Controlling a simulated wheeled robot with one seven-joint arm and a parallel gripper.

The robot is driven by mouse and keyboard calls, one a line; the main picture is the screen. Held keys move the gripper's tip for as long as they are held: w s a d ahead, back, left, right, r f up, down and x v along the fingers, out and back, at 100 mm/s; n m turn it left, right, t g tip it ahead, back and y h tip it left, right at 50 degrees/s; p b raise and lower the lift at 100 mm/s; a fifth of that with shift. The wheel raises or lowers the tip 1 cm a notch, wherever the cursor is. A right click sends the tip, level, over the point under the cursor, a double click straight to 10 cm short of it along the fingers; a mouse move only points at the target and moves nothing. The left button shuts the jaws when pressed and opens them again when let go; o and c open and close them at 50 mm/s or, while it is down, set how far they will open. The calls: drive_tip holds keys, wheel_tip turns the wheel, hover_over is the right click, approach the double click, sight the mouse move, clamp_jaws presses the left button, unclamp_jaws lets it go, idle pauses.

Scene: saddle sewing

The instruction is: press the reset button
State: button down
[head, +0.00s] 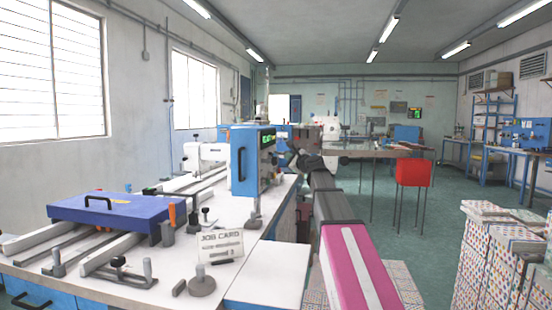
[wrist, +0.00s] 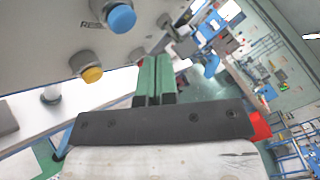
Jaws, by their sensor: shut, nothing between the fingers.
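A white panel fills the upper left of the wrist view. On it are a round blue button (wrist: 121,18) and a yellow button (wrist: 91,74) below and to its left. A partly readable label beginning "RES" lies left of the blue button. My gripper (wrist: 157,64) has its two green fingers shut together and empty. Its tips show to the right of both buttons and seem apart from them. In the head view, the blue control box (head: 252,160) stands on the bench, and my arm reaches to its right side.
The white bench (head: 245,258) carries a blue block with a handle (head: 118,211), rails, clamps and a job card (head: 220,246). A red chair (head: 414,172) stands behind my arm to the right. Patterned stacks (head: 490,250) stand at right. Open floor lies between them.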

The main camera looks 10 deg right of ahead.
drive_tip(key=d, duration=0.1)
drive_tip(key=s+d, duration=0.1)
drive_tip(key=d, duration=0.1)
idle(0.7)
